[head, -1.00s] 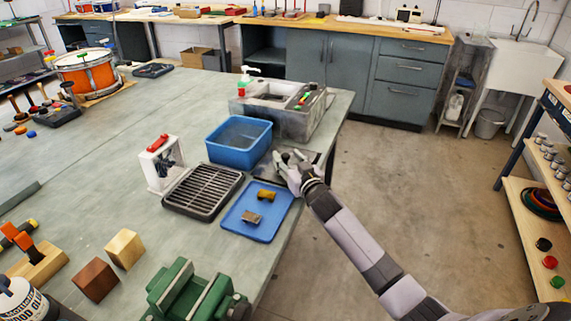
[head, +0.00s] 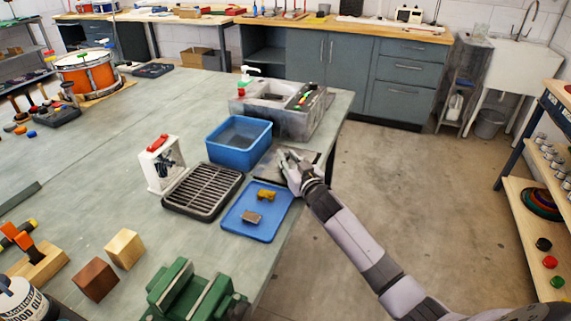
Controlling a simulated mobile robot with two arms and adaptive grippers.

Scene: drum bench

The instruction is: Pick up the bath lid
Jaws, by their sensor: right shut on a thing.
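The bath lid (head: 267,168) is a flat grey plate by the table's right edge, just right of the blue open tub (head: 239,145). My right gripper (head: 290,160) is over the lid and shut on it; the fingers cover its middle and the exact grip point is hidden. I cannot tell how far the lid is off the table. My left gripper is out of view.
A grey sink-like unit (head: 300,118) stands behind. Open floor lies to the right.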

